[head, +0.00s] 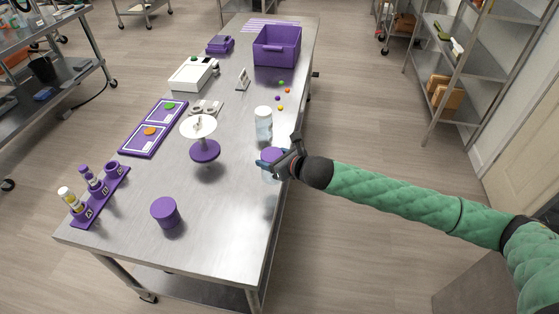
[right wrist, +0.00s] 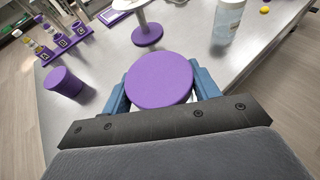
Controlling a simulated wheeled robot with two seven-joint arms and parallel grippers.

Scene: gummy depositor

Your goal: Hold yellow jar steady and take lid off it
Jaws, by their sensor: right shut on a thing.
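A jar with a round purple lid (head: 271,154) stands near the right edge of the steel table. Its pale, see-through body (head: 270,177) shows below the lid, and I cannot make out yellow contents. My right gripper (head: 268,163) is shut on this lidded jar from the right. In the right wrist view the lid (right wrist: 159,80) lies between the blue fingers of the gripper (right wrist: 161,88), one on each side. Whether the fingers press on the lid or on the jar just below it is hidden. The lid sits on the jar. My left gripper is not in view.
A clear jar (head: 264,125) stands just behind. A purple cylinder (head: 165,213) stands at the front left, a white-topped purple stand (head: 205,151) to the left. A rack of vials (head: 100,196) is at the left edge. The table front (head: 215,240) is clear.

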